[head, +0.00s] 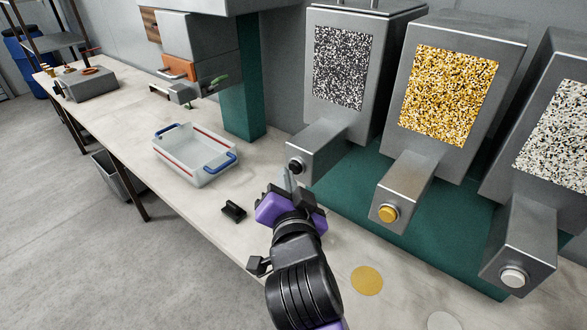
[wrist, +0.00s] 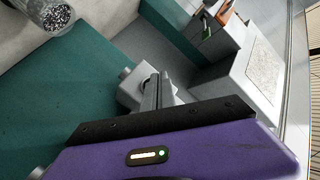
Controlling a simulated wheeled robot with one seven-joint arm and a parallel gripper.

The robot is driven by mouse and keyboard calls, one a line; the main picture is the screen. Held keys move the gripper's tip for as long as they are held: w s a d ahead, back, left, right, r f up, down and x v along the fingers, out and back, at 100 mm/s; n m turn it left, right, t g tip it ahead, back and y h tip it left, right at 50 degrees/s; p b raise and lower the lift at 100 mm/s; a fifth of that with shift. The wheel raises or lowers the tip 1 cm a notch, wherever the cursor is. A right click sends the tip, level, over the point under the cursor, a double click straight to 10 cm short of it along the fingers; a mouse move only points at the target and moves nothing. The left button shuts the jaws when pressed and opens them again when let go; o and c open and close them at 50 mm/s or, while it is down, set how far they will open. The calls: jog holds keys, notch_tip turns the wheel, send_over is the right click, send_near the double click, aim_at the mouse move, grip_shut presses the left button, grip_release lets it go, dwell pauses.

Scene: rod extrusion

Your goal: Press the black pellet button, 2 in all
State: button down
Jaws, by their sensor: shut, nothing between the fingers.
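The black pellet button (head: 296,166) is on the front of the spout of the leftmost dispenser (head: 339,80), whose window shows black and grey pellets. My gripper (head: 287,180) is shut and empty. Its fingertips are just below and beside the button in the head view; I cannot tell whether they touch it. In the wrist view the shut fingers (wrist: 157,90) point at a grey spout (wrist: 132,88), and the button is hidden. A clear cup (wrist: 48,14) with dark and light pellets shows at the wrist view's upper left; I cannot make it out in the head view.
A dispenser with a yellow button (head: 388,213) and one with a white button (head: 514,277) stand to the right. A yellow disc (head: 366,281) lies on the table. A clear tray (head: 195,160) with blue handles and a small black object (head: 233,211) are to the left.

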jog(key=shift+s+a, duration=0.25)
jog(key=shift+s, duration=0.05)
jog(key=s+a, duration=0.1)
jog(key=s, duration=0.1)
jog(key=s+a+b, duration=0.1)
jog(key=s+a, duration=0.1)
dwell(0.6)
dwell(0.6)
